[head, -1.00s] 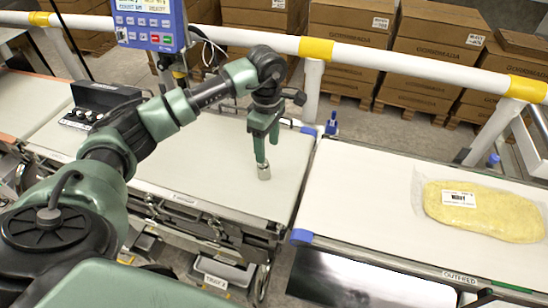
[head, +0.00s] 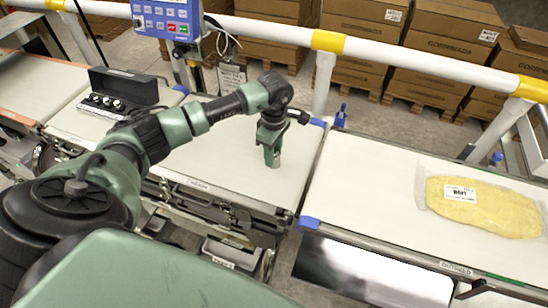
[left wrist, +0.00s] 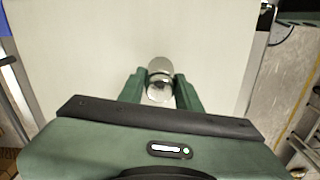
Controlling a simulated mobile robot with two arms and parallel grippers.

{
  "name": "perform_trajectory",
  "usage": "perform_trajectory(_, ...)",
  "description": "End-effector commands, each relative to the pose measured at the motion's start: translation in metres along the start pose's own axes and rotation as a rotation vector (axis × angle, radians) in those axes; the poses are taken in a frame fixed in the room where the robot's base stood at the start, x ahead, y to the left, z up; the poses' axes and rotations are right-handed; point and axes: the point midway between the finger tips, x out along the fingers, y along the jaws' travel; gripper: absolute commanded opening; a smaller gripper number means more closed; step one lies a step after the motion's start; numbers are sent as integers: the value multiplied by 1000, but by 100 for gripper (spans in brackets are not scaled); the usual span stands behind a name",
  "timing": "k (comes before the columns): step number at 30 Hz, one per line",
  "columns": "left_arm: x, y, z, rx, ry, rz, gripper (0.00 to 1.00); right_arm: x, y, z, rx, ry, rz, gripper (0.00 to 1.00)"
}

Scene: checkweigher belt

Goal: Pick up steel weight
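The steel weight (left wrist: 159,67) is a small shiny cylinder with a knob, standing on the pale belt. In the left wrist view it lies between the two green fingertips of my left gripper (left wrist: 160,88). The fingers are apart, one on each side of it, with only a thin gap or none visible. In the head view my left gripper (head: 271,154) points down at the belt, and only a sliver of the weight (head: 278,162) shows beside the fingers. My right gripper is not in view.
The weighing belt (head: 225,150) is otherwise clear around the weight. An outfeed belt (head: 350,200) to the right carries a bagged yellow product (head: 485,207). A white and yellow rail (head: 390,50) and a blue display (head: 167,17) are behind.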

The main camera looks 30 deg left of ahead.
Motion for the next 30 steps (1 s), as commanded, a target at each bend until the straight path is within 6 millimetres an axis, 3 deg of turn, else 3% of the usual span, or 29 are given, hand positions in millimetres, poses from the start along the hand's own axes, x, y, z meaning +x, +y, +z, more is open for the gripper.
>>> perform_trajectory(1, 0, 0, 0, 0, 0, 0, 9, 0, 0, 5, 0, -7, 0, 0)
perform_trajectory(2, 0, 0, 0, 0, 0, 0, 1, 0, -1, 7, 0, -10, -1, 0)
perform_trajectory(3, 0, 0, 0, 0, 0, 0, 0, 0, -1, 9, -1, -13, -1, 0)
perform_trajectory(14, -3, 1, 0, -1, -1, 3, 0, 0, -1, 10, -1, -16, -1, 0)
perform_trajectory(20, -15, 2, -1, -2, 0, 5, 0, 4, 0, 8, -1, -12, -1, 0)
perform_trajectory(26, -50, 2, -1, -1, -1, 10, 0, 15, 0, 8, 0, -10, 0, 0)
perform_trajectory(30, -89, 0, -1, 0, -1, 12, 0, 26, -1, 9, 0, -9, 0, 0)
